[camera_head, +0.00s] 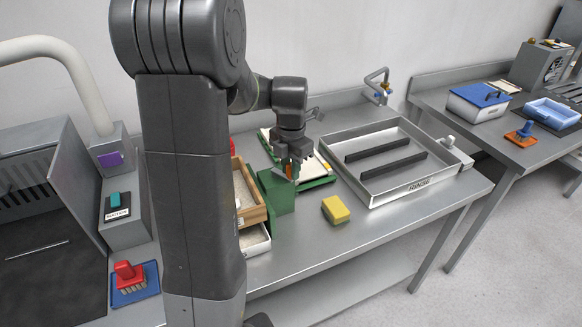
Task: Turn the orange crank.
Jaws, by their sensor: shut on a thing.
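My gripper (292,163) points down over the middle of the bench, beside and above a green block-shaped housing (276,193). It is shut on the orange crank (289,172); only a small orange part shows between the fingers. The rest of the crank, and how it joins the green housing, is hidden by the gripper.
A wooden box (250,211) stands left of the green housing. A yellow sponge (336,209) lies to its right. A rinse tray (384,187) with two dark bars fills the bench's right side. A green-framed tray (317,181) lies behind the gripper.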

